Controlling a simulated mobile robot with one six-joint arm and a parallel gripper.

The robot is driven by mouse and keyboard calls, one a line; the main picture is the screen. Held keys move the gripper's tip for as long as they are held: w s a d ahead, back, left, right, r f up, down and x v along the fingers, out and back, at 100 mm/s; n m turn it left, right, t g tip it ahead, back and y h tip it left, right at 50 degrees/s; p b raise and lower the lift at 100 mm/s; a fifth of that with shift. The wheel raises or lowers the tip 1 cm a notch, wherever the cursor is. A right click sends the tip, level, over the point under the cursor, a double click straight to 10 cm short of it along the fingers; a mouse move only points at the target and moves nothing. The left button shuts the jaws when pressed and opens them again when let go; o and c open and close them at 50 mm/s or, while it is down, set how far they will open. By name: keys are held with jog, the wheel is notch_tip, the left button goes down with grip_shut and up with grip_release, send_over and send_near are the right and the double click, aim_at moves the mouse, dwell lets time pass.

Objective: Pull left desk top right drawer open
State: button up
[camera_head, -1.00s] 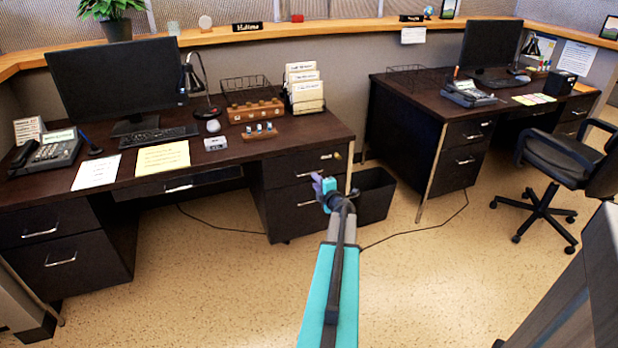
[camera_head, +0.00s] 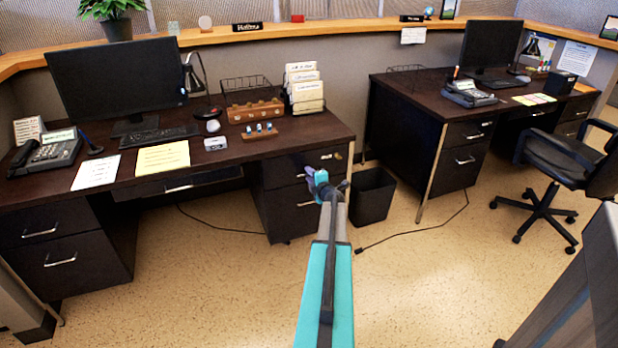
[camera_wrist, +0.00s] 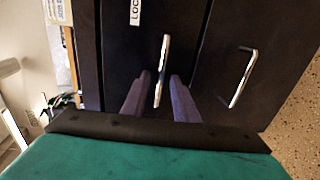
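The left desk's top right drawer (camera_head: 282,172) is dark and looks shut, its front level with the drawer below. In the wrist view this drawer front (camera_wrist: 118,60) has a silver bar handle (camera_wrist: 163,62) and a white label at the picture's top. My gripper (camera_head: 314,180) is in front of the drawer in the head view and covers much of its handle. In the wrist view my gripper (camera_wrist: 160,88) has its two purple fingers apart, one on each side of the handle's near end. I cannot tell whether they touch it.
The lower drawer's handle (camera_wrist: 244,76) is to the right in the wrist view. A black waste bin (camera_head: 372,196) stands right of the desk. A cable (camera_head: 420,232) lies on the floor. The floor in front of the left desk (camera_head: 200,285) is otherwise clear.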

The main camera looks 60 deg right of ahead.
grip_shut()
dwell(1.4)
